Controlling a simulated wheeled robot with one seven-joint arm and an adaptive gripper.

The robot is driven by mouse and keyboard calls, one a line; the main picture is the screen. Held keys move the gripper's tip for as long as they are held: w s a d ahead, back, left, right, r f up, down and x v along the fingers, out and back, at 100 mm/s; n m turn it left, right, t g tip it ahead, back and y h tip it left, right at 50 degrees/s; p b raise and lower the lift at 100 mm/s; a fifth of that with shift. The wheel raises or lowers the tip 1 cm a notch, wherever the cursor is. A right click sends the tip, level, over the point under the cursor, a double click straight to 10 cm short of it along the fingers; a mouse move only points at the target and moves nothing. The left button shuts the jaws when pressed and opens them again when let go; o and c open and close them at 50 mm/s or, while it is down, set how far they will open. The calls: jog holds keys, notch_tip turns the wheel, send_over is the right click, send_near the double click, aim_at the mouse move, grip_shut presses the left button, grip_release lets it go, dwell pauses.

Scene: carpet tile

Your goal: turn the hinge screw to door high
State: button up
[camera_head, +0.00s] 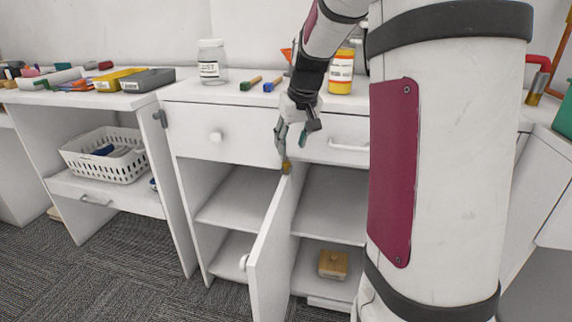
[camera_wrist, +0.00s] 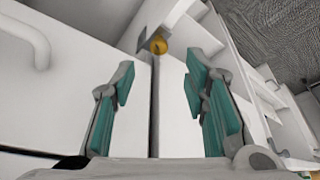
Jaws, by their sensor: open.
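The hinge screw (camera_head: 286,166) is a small brass-coloured knob at the top of the cabinet door's edge. In the wrist view the screw (camera_wrist: 158,45) sits beside a dark hinge plate, ahead of the fingertips and roughly midway between them. The white door (camera_head: 270,245) stands open, swung out from the cabinet front. My gripper (camera_head: 292,143) points downward just above the screw. In the wrist view its teal-padded fingers (camera_wrist: 161,82) are spread wide with nothing between them. The gripper appears apart from the screw.
A wooden block (camera_head: 333,264) lies inside the cabinet. A white basket (camera_head: 104,158) stands left.

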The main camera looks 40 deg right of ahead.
aim_at(287, 163)
jog(key=b+x, duration=0.2)
jog(key=x, duration=0.5)
jog(key=shift+w+d+f, duration=0.15)
jog(key=shift+f, duration=0.05)
grip_shut()
